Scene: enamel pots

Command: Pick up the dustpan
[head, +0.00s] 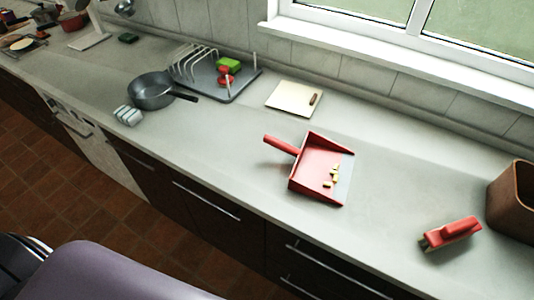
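The red dustpan (309,171) lies on the grey countertop, near the middle of the head view. Its handle (281,145) points to the upper left and its open edge faces right. Several small yellowish pieces (331,178) lie in the pan. A red hand brush (452,232) lies apart from it, to the lower right on the counter. Neither of my grippers shows in the head view, and nothing is touching the dustpan.
A grey pan (152,91), a dish rack (223,85) and a cream board (293,98) stand left of and behind the dustpan. A brown bin (514,202) stands at the right. The counter (390,205) between dustpan and brush is clear.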

